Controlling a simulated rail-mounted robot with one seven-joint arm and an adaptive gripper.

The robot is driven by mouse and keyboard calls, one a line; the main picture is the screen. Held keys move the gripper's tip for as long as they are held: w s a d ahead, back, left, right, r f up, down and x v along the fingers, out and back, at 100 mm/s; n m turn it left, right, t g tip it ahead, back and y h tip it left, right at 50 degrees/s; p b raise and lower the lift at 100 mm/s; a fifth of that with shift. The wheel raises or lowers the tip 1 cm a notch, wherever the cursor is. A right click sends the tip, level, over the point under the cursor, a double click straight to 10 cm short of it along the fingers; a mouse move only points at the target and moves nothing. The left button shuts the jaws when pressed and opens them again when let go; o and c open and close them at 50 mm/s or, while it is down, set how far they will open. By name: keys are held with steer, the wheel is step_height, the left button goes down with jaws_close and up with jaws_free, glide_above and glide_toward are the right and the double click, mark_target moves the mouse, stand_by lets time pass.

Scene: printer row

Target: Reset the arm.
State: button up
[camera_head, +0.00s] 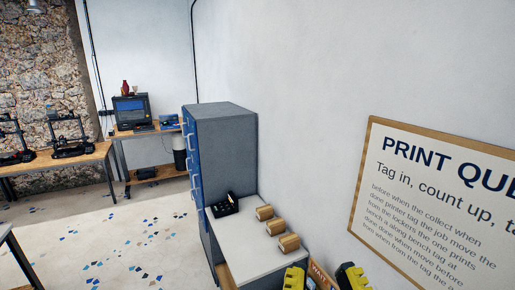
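Two yellow-and-black shapes, a left one (294,278) and a right one (352,276), are cut off by the bottom edge. I cannot tell what they are.
A white-topped counter (240,262) bears a black tray (224,208) and three tan rolls (276,227). A grey-blue cabinet (228,145) stands behind it. A print-queue board (440,195) hangs at right. Printers (72,142) stand on a far-left bench. The speckled floor (120,235) is clear.

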step_height(320, 180, up, 4)
steer(key=shift+r+p, duration=0.1)
steer(key=shift+p, duration=0.55)
stand_by(0.5)
